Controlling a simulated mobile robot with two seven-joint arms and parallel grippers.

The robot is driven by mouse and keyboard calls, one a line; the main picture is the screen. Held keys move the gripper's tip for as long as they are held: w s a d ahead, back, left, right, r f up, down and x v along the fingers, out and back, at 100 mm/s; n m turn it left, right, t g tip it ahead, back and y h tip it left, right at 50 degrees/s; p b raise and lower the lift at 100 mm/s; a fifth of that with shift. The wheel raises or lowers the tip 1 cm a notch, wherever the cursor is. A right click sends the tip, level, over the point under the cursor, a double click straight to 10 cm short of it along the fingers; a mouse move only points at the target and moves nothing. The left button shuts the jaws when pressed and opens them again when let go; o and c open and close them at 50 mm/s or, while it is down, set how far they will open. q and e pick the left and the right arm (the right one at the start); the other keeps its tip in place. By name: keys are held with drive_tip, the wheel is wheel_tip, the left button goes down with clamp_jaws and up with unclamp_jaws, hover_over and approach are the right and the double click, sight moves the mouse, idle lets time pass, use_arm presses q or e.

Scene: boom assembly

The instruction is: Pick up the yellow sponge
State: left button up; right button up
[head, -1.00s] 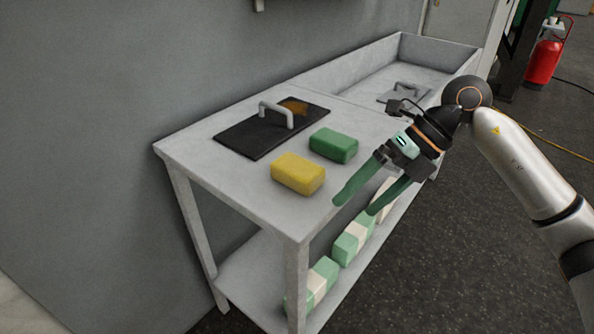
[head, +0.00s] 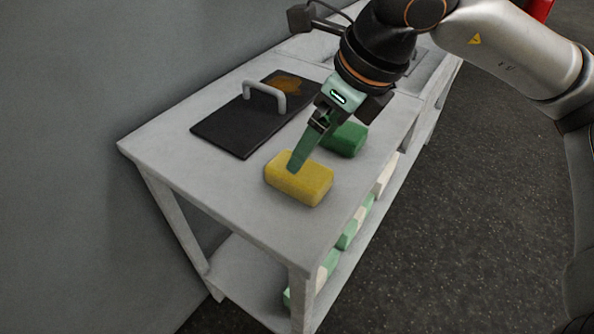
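The yellow sponge (head: 306,186) lies flat near the front edge of the grey table's top in the head view. My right gripper (head: 297,166) points down at it from above. One green finger shows, with its tip overlapping the sponge's back left part in the picture. The other finger is hidden, so I cannot tell how wide the gripper is or whether it touches the sponge. My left gripper is not in view.
A green sponge (head: 348,139) lies just behind the yellow one, partly covered by my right gripper. A black board (head: 228,127) with a grey handle (head: 265,91) lies to the left. The table (head: 190,155) has free room front left. Green and white blocks (head: 347,234) sit on its lower shelf.

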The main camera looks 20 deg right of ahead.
sight(299, 177)
drive_tip(key=x, duration=0.2)
drive_tip(key=shift+f, duration=0.35)
drive_tip(key=shift+b+x, duration=0.3)
drive_tip(key=shift+x, duration=2.65)
drive_tip(key=shift+w+f+b, duration=0.15)
drive_tip(key=shift+f+b, duration=0.1)
drive_tip(key=shift+b, duration=0.35)
drive_tip(key=c, duration=1.2)
